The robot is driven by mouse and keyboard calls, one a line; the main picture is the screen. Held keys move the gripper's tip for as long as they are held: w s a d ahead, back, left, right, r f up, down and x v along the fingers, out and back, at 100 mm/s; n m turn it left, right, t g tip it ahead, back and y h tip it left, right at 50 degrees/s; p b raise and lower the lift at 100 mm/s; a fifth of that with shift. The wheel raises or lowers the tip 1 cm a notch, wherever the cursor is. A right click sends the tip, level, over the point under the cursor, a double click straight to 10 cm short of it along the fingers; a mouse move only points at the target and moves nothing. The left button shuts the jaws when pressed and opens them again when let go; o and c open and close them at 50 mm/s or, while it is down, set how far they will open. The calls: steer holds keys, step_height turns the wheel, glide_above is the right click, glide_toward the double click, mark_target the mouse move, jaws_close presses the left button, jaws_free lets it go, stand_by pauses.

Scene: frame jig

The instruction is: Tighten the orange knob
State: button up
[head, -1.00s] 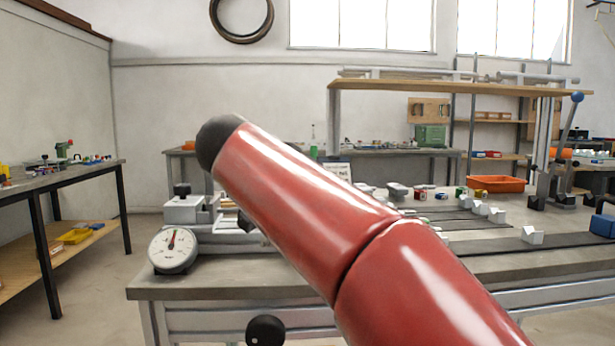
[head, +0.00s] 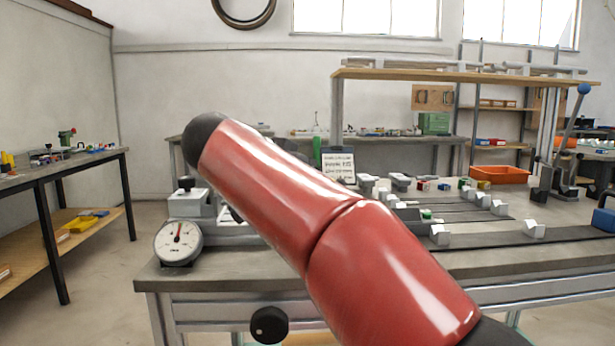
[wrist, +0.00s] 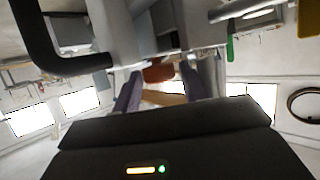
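In the wrist view the orange knob (wrist: 158,72) shows as a small orange-brown shape under a grey metal fixture (wrist: 165,38), in the upper middle. My gripper (wrist: 162,76) has its two purple-grey fingers apart, one on each side of the knob in the picture. The fingers look open, and I cannot tell whether either touches the knob. In the head view my red arm reaches over the bench (head: 230,283) towards the upper left. The gripper and the orange knob do not show there.
A dial gauge (head: 178,241) and a grey clamp-like device (head: 190,203) stand at the bench's left end. A black knob (head: 269,325) sits on its front. White blocks (head: 534,229), an orange tray (head: 500,174) and a blue-knobbed lever press (head: 570,140) lie to the right.

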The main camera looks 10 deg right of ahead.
steer(key=shift+o, duration=0.9)
steer(key=shift+r, duration=0.1)
